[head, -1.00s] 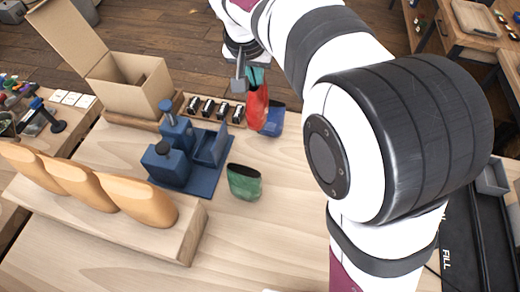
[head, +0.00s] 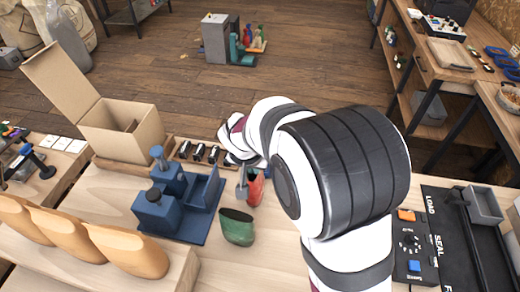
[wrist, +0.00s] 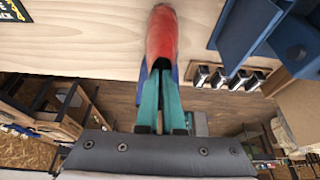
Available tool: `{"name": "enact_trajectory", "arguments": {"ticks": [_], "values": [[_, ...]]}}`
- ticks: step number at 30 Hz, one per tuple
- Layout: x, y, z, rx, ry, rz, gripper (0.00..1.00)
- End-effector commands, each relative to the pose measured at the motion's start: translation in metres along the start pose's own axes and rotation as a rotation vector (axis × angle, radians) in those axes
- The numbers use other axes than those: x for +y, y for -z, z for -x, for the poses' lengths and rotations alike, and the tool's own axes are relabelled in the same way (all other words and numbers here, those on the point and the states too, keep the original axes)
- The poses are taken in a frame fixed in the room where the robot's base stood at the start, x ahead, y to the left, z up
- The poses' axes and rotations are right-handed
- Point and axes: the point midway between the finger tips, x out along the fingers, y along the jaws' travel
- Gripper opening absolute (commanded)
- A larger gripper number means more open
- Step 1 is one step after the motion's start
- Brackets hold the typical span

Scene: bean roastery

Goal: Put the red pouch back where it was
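The red pouch (head: 255,190) is in my gripper, close behind the green pouch (head: 237,228) in the head view. In the wrist view the red pouch (wrist: 161,38) extends from the tips of the teal fingers, its dark mouth towards them. My gripper (wrist: 160,78) appears shut on its rim; the exact contact is hard to see. In the head view my gripper (head: 246,180) is partly covered by my arm. A blue pouch (wrist: 175,74) shows in part behind the fingers in the wrist view; in the head view I cannot make it out.
A blue stand with blocks (head: 180,208) is left of the pouches. Behind it are an open cardboard box (head: 125,130) and a rack of dark-and-white items (head: 198,153). Tan loaf-like shapes (head: 125,250) lie front left. A sealing machine (head: 450,235) is right of my arm.

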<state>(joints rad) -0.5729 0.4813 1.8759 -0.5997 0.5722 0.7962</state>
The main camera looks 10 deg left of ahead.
Motion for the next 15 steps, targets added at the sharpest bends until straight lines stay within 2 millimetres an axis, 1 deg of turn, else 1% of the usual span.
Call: {"name": "enact_trajectory", "arguments": {"ticks": [1, 3, 13, 15], "values": [[0.0004, -0.0036, -0.0081, -0.002, -0.001, 0.001, 0.0], [0.0002, -0.0055, -0.014, 0.0, 0.0, 0.0, 0.0], [0.0006, -0.0067, -0.0173, 0.001, 0.0, 0.0, 0.0], [0.0006, -0.0066, -0.0171, 0.001, 0.0, -0.001, 0.15]]}}
